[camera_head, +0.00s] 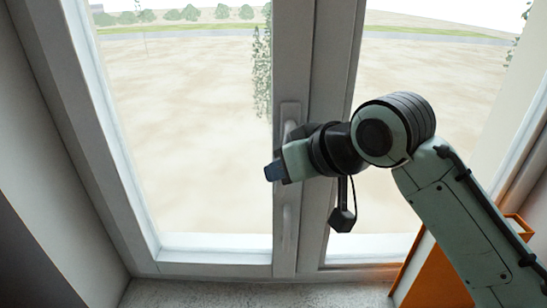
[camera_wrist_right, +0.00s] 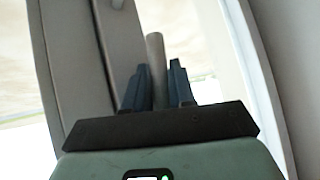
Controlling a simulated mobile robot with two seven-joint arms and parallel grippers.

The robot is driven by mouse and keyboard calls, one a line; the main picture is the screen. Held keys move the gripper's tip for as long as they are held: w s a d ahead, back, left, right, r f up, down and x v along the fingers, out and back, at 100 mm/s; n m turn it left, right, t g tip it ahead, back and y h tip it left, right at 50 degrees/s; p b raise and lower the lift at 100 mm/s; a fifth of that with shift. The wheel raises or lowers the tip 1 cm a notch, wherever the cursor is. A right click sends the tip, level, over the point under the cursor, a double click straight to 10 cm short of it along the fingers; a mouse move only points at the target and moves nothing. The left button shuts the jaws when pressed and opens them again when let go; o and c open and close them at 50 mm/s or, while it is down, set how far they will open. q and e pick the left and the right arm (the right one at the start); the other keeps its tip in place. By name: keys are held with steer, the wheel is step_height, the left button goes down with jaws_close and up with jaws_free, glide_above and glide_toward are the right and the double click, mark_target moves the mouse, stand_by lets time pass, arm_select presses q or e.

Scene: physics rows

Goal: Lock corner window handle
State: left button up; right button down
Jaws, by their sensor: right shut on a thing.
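The window handle is a grey lever on the middle upright of a two-pane window. In the head view its upper end and plate (camera_head: 290,110) show above my right gripper (camera_head: 275,172), which covers the part below. In the right wrist view the handle (camera_wrist_right: 155,50) is a round grey bar standing between the dark blue fingers of my right gripper (camera_wrist_right: 158,88). The gripper is shut on it. A second pale bar (camera_head: 287,225) shows lower on the same upright; I cannot tell whether it joins the handle. My left gripper is not in view.
The window's middle frame (camera_head: 330,60) stands behind my right arm. A grey speckled sill (camera_head: 250,293) runs below. An orange object (camera_head: 437,278) stands at the lower right, partly behind my right arm. The space left of the gripper is clear up to the glass.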

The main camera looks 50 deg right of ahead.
steer(key=shift+s+d+n+g+h, duration=0.3)
steer(key=shift+s+g, duration=0.05)
steer(key=shift+g, duration=0.15)
stand_by(0.3)
steer(key=c, duration=1.1)
jaws_free()
